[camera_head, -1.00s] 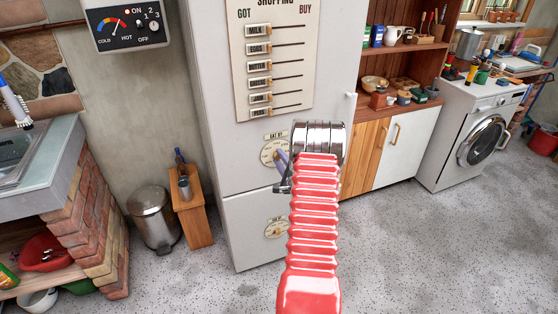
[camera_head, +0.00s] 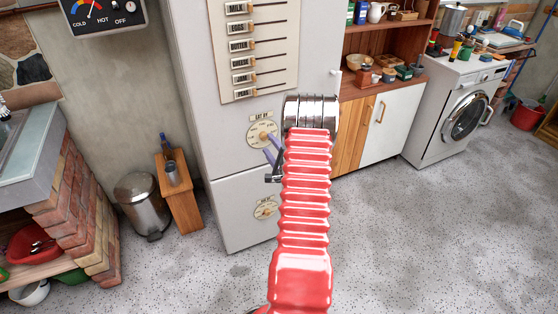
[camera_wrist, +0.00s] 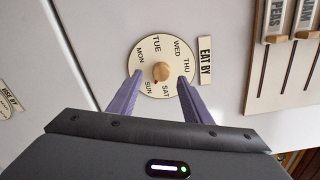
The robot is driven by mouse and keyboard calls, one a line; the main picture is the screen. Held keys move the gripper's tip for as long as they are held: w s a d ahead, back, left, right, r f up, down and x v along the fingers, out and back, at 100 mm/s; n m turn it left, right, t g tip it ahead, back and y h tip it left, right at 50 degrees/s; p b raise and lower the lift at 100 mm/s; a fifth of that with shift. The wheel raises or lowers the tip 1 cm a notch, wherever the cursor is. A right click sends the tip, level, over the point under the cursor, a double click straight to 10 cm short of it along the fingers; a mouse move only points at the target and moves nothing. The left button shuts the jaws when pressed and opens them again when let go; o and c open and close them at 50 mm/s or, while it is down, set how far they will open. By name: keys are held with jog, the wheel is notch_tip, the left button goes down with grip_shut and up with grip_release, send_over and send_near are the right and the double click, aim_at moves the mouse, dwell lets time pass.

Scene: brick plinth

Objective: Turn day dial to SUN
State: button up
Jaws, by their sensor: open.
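The round cream day dial (camera_head: 256,127) is on the white fridge door below an EAT BY label (camera_head: 262,115). In the wrist view the dial (camera_wrist: 150,48) reads MON, TUE, WED, THU, SAT and SUN around a wooden knob (camera_wrist: 161,71). A small red mark shows near the SAT and SUN side. My gripper (camera_wrist: 161,75) is open, its purple fingertips on either side of the knob in the picture. I cannot tell whether they touch it. In the head view my gripper (camera_head: 270,145) is beside the dial's lower right edge, partly hidden by my red arm.
A second, USE BY dial (camera_head: 263,210) is on the lower fridge door. A slider board (camera_head: 262,60) hangs above the day dial. A bin (camera_head: 142,205) and a small wooden stand (camera_head: 184,200) are left of the fridge.

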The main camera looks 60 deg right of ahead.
jog(key=v, duration=0.9)
jog(key=shift+f, duration=0.2)
jog(key=shift+a, duration=0.15)
